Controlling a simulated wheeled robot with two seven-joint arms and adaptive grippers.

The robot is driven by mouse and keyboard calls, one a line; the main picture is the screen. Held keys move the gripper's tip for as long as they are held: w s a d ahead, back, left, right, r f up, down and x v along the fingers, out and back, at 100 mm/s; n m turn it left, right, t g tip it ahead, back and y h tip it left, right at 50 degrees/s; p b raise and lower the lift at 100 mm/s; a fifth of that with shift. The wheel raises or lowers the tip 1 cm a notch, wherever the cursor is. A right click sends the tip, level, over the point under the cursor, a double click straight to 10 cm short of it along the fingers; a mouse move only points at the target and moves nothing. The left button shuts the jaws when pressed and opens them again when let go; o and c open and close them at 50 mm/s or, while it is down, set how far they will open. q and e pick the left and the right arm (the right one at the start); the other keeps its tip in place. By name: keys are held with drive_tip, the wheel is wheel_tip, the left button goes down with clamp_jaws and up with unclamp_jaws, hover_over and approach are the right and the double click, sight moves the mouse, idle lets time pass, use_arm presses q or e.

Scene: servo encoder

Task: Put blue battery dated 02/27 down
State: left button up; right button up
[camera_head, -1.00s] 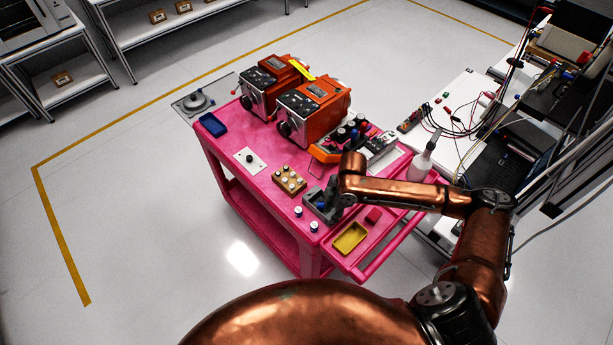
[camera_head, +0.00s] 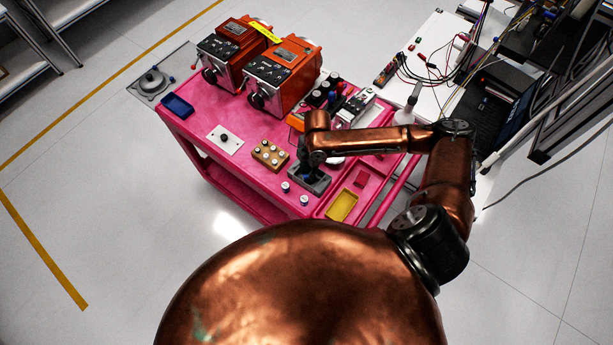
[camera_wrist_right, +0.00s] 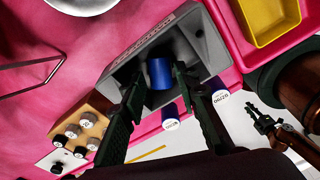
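The blue battery (camera_wrist_right: 160,73) shows between my right fingertips in the wrist view, at the grey bin (camera_wrist_right: 193,28). Its cap and date cannot be read. My right gripper (camera_wrist_right: 161,77) has one finger on each side of the battery, close against it, and appears shut on it. In the head view, the right gripper (camera_head: 306,172) points down at the grey bin (camera_head: 318,186), and the arm hides most of the battery. I cannot tell whether the battery touches the bin floor.
Two white-capped blue batteries (camera_head: 285,186) (camera_head: 304,199) stand on the pink cart (camera_head: 215,165) beside the bin. A wooden block with several cells (camera_head: 270,155) is left of it. A yellow tray (camera_head: 342,206) lies to the right. Orange machines (camera_head: 283,72) stand behind.

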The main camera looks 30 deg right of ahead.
drive_tip(key=shift+a+f, duration=0.1)
drive_tip(key=shift+f, duration=0.85)
drive_tip(key=shift+c, duration=0.6)
clamp_jaws()
drive_tip(key=shift+r, duration=0.1)
